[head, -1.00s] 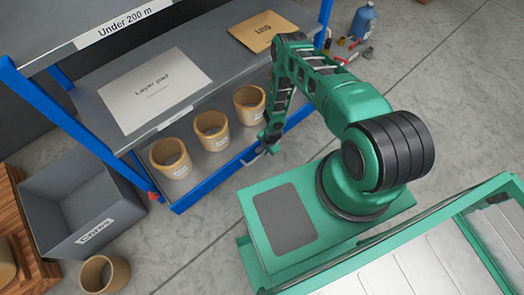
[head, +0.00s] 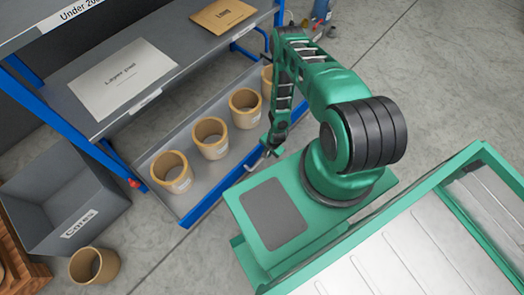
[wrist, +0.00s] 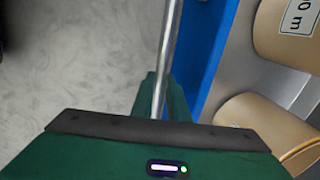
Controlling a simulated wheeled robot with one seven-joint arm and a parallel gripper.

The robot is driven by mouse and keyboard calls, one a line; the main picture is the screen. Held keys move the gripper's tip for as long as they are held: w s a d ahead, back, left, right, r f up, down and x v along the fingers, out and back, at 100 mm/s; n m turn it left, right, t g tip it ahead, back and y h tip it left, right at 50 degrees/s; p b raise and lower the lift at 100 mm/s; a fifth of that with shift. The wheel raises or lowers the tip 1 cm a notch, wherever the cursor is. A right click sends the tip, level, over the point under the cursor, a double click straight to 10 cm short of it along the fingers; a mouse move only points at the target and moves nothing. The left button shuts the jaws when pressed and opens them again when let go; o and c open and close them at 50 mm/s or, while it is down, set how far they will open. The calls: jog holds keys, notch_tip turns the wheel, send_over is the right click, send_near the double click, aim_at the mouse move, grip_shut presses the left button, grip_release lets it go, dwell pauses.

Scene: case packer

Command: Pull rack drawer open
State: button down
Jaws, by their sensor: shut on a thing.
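The rack drawer (head: 207,201) is a grey tray with a blue front edge, pulled partly out from under the middle shelf. Several tan cardboard cores (head: 210,138) stand upright in it; two also show at the right of the wrist view (wrist: 268,128). The drawer handle is a thin metal bar (wrist: 168,45) running along the blue front, which shows beside it in the wrist view. In the wrist view my gripper (wrist: 161,98) is shut around the bar. The farther finger is partly hidden.
A layer pad (head: 122,78) and a tan pad (head: 222,15) lie on the shelf above. A grey bin labelled Cores (head: 75,190) and a loose core (head: 94,265) stand on the floor at left. A green-framed conveyor (head: 420,240) is at right.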

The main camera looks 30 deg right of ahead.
jog(key=shift+s, duration=0.45)
jog(key=c, duration=1.7)
grip_release()
jog(key=shift+w, duration=0.1)
jog(key=shift+c, duration=0.2)
jog(key=shift+d, duration=0.1)
jog(key=shift+r, duration=0.1)
notch_tip(320, 180, up, 10)
jog(key=s, duration=0.2)
jog(key=shift+d+r, duration=0.15)
jog(key=shift+d, duration=0.15)
